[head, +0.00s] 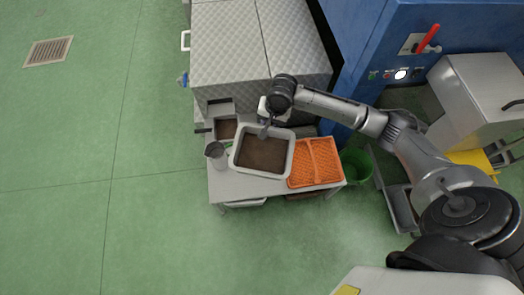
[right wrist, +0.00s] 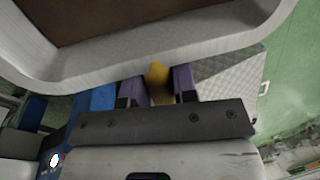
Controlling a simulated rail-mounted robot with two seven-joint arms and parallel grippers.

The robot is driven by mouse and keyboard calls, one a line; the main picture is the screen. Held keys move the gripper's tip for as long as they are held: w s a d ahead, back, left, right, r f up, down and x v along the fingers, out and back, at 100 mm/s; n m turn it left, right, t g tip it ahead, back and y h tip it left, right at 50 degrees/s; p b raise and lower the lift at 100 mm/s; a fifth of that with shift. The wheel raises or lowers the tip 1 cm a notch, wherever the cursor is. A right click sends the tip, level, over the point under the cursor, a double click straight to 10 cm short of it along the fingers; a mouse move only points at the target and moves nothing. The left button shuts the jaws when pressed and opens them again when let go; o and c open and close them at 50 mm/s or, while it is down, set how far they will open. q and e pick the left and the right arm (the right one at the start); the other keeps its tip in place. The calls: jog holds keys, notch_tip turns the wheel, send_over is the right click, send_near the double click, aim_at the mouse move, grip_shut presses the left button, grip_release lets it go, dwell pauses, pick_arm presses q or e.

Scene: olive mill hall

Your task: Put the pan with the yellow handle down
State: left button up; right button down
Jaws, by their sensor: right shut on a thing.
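The pan is a white, rectangular, shallow vessel (head: 259,174) with a flat brown inside, at the middle of the head view, over the small table (head: 222,188). Its white wall fills the top of the right wrist view (right wrist: 95,62). The yellow handle (right wrist: 157,76) shows there between the two fingers; in the head view my gripper hides it. My right gripper (head: 264,130), at the pan's far edge, is shut on the handle. I cannot tell whether the pan's underside touches the table. My left gripper is not in view.
An orange perforated crate (head: 315,162) lies close to the pan's right. A metal jug (head: 215,154) stands close at its left. A small brown-filled compartment (head: 226,129) is behind. A green bucket (head: 356,164) stands right of the table. Green floor at left is clear.

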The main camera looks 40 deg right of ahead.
jog(key=s+d+f+m+b, duration=0.2)
jog(key=d+f+b, duration=0.35)
jog(key=f, duration=0.55)
jog(key=s+d+f+m+b, duration=0.1)
jog(key=s+d+f+b, duration=0.4)
jog(key=f, duration=0.6)
jog(key=d+f+m+b, duration=0.25)
jog(key=f+b, duration=0.45)
jog(key=f, duration=0.4)
jog(key=shift+h, duration=0.5)
jog(key=w+a+f+b, duration=0.1)
jog(key=w+f+b, duration=0.2)
jog(key=f, duration=0.1)
jog(key=w+a+f+b, duration=0.2)
jog(key=w+f+b, duration=0.1)
jog(key=b, duration=0.1)
jog(key=w+a+f+b, duration=0.2)
jog(key=w+f+b, duration=0.1)
jog(key=f+b, duration=0.1)
jog(key=shift+w+a+f, duration=0.1)
jog(key=shift+w+f, duration=0.25)
jog(key=shift+r, duration=0.1)
jog(key=c, duration=0.9)
grip_release()
jog(key=shift+f, duration=0.2)
